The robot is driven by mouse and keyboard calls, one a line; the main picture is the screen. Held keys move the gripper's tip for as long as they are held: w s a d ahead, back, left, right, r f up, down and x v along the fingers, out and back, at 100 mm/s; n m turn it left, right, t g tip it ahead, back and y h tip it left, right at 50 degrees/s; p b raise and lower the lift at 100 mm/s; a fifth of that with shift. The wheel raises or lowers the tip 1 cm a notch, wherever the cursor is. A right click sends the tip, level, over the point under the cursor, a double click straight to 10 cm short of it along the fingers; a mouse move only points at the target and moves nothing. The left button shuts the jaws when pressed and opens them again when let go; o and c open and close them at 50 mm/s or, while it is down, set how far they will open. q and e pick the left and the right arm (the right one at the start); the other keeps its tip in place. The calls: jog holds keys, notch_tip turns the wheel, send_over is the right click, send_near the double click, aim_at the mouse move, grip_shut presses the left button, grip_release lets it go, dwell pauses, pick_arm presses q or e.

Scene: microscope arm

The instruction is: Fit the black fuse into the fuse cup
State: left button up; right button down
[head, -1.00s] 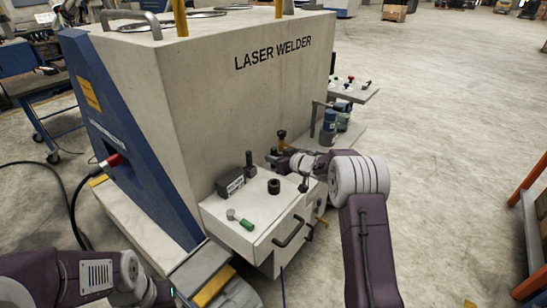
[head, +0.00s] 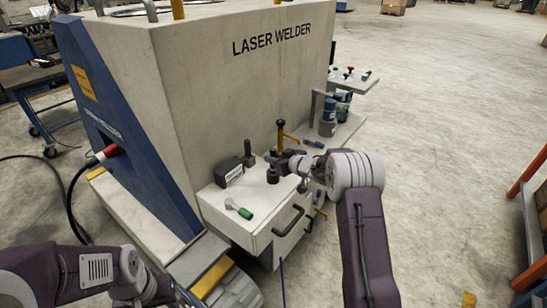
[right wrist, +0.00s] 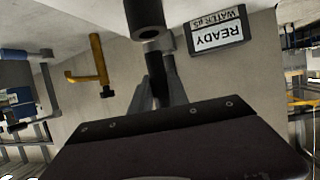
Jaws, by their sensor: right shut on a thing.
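The black fuse cup (head: 272,176) stands on the pale cabinet top in the head view. In the right wrist view, which is upside down, the cup (right wrist: 147,18) is a dark cylinder with its round opening visible. My right gripper (head: 281,161) is just above the cup and slightly to its right. In the wrist view its fingers (right wrist: 163,75) are shut on a dark piece, the black fuse (right wrist: 151,92), mostly hidden by the fingers. The fuse looks apart from the cup's opening. My left gripper is not visible; only part of the left arm shows at lower left.
A green-ended piece (head: 240,210) lies in front on the cabinet top (head: 222,202). A yellow-handled valve (head: 281,132) rises behind my right gripper.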

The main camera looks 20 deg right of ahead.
dwell(0.6)
jog(key=shift+p, duration=0.3)
dwell(0.4)
jog(key=shift+p, duration=0.35)
dwell(0.4)
jog(key=shift+p, duration=0.3)
jog(key=shift+f+b, duration=1.7)
jog(key=shift+f, duration=0.9)
